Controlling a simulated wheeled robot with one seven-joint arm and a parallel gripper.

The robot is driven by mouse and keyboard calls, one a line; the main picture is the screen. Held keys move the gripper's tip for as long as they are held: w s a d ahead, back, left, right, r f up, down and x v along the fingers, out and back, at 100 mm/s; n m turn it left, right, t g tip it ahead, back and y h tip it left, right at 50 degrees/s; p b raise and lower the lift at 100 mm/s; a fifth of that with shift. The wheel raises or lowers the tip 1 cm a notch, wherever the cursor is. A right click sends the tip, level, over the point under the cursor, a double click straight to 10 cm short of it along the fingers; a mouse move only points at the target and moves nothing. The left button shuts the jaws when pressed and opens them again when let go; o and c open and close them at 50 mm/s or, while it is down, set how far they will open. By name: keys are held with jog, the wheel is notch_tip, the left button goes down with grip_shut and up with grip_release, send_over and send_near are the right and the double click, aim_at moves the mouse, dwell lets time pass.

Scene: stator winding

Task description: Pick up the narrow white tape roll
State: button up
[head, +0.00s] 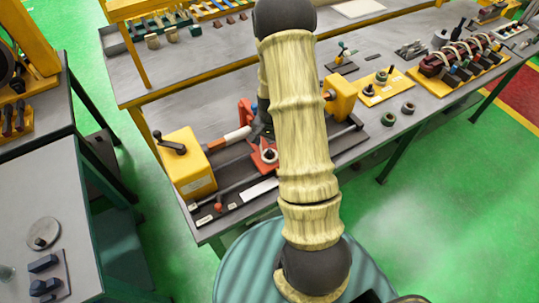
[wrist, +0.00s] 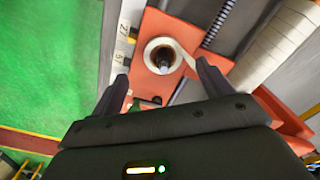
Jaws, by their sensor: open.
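The narrow white tape roll (wrist: 150,47) sits around a dark spindle on a red-orange bracket (wrist: 153,20) in the wrist view. A pale strip runs from its right side. My gripper (wrist: 161,69) is open, with one dark finger on each side just below the roll in the wrist view. Nothing is between the fingers that I can see as held. In the head view my arm hides most of the gripper.
A white wrapped cylinder (wrist: 272,48) lies close to the right finger, beside a threaded rod (wrist: 223,22). A yellow block with a crank (head: 187,163) stands left of the bracket, and another yellow block (head: 341,97) stands right. The grey bench front edge is close by.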

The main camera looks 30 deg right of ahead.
aim_at(270, 151)
jog(key=shift+w+a+f+p, duration=0.15)
jog(key=shift+f+p, duration=0.6)
jog(key=shift+f, duration=0.55)
jog(key=shift+w+d+f+p, duration=0.15)
jog(key=shift+f+p, duration=0.6)
jog(key=shift+f, duration=0.55)
jog(key=shift+a, duration=0.1)
jog(key=c, duration=1.1)
